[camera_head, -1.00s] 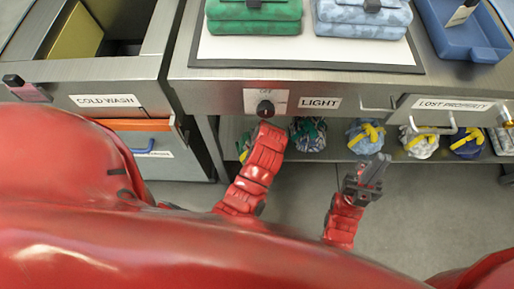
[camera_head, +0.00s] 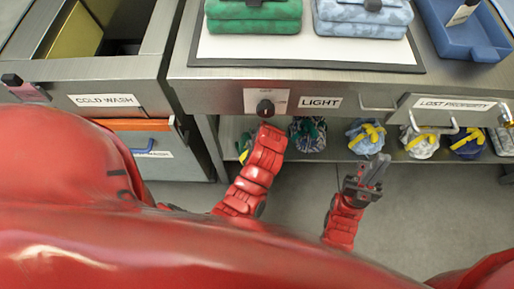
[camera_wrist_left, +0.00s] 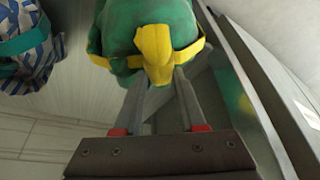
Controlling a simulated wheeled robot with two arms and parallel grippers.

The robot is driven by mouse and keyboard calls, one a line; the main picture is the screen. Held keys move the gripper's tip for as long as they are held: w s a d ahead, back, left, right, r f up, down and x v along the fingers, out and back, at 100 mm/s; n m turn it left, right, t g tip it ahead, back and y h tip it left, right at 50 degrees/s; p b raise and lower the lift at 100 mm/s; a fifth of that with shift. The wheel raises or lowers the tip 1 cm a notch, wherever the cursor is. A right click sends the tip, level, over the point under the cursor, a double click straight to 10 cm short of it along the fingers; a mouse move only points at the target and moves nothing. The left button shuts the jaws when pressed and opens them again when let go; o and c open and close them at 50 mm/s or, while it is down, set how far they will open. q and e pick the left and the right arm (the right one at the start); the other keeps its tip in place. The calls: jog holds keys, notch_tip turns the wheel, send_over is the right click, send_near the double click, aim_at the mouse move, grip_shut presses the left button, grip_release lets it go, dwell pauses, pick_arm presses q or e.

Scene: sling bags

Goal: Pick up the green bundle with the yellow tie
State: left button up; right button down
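The green bundle with the yellow tie (camera_wrist_left: 150,30) fills the top middle of the left wrist view, its yellow tie facing the gripper. In the head view only a sliver of it (camera_head: 243,142) shows on the low shelf, left of my left arm. My left gripper (camera_wrist_left: 160,80) is open, with a gap between its fingers. Its fingertips are at the bundle's near side by the yellow tie; I cannot tell if they touch it. In the head view my forearm hides this gripper. My right gripper (camera_head: 376,170) hangs in front of the shelf; its fingers look close together.
A striped bundle with a green tie (camera_wrist_left: 25,50) lies left of the green one. Blue (camera_head: 366,136), white (camera_head: 419,143) and dark blue (camera_head: 467,144) yellow-tied bundles sit further right on the shelf. The counter front with its knob (camera_head: 265,107) overhangs the shelf.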

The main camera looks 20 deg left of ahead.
pick_arm(q)
grip_shut()
dwell(1.0)
